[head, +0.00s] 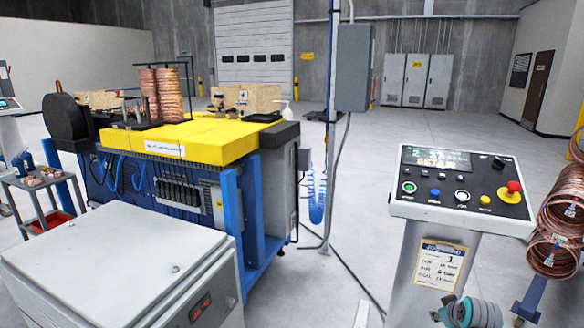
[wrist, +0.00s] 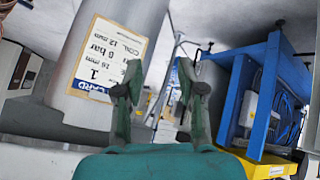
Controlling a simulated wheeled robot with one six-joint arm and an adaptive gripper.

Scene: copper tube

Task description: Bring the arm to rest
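My gripper (wrist: 160,76) shows in the wrist view with its two dark green fingers apart and nothing between them. The picture there is tilted. Behind the left finger is the grey pedestal with a white card (wrist: 103,58). A blue frame (wrist: 240,85) stands to the right, beyond the right finger. In the head view, a teal and grey part of my arm (head: 470,314) shows at the bottom right, in front of the pedestal. The rest of my arm is out of that view.
The control console (head: 462,187) with a red button stands right of centre. A grey cabinet (head: 115,255) is at the front left. Behind it is the yellow-topped machine (head: 190,140) with copper coils (head: 168,93). More copper coils (head: 556,235) hang at the right edge. Open floor lies behind.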

